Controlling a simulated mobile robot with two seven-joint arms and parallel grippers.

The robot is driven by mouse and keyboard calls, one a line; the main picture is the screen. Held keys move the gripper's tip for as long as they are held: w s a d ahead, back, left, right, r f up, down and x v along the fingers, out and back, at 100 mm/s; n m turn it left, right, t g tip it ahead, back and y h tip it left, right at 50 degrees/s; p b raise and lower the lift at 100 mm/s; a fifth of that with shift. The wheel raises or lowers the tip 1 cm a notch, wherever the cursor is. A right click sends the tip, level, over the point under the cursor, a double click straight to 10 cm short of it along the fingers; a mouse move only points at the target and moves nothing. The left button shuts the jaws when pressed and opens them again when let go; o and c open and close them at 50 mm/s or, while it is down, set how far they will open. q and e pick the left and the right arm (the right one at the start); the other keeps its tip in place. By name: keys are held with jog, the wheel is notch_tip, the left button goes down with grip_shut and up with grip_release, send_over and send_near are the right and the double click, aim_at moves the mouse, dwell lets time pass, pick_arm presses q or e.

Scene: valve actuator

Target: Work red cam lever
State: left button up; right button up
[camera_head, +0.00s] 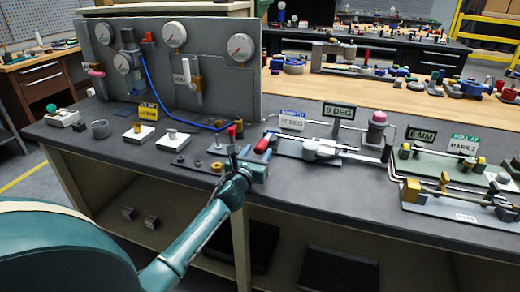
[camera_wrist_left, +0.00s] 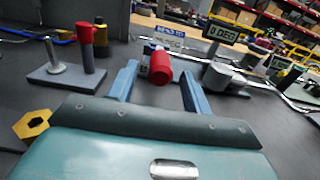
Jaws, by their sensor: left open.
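A red rounded handle (camera_head: 262,146) sits at the left end of the grey valve mechanism (camera_head: 320,148) on the bench. In the left wrist view the red handle (camera_wrist_left: 161,68) shows between and beyond the fingertips, with its round end toward me. My left gripper (camera_head: 254,163) is open just in front of it; its two blue fingers (camera_wrist_left: 158,76) stand apart with nothing clearly held. I cannot tell whether a finger touches the handle. A second red-capped post (camera_wrist_left: 85,34) stands on a grey block to the left. My right gripper is not in view.
A gauge panel (camera_head: 212,88) stands behind at left. A yellow hex part (camera_wrist_left: 31,125) lies close to the gripper's left. A fixture with brass parts (camera_head: 440,190) is at right. The bench front edge right of my left arm is fairly clear.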

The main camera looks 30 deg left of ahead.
aim_at(267, 144)
pick_arm(q)
jog(key=shift+x, duration=1.35)
grip_shut()
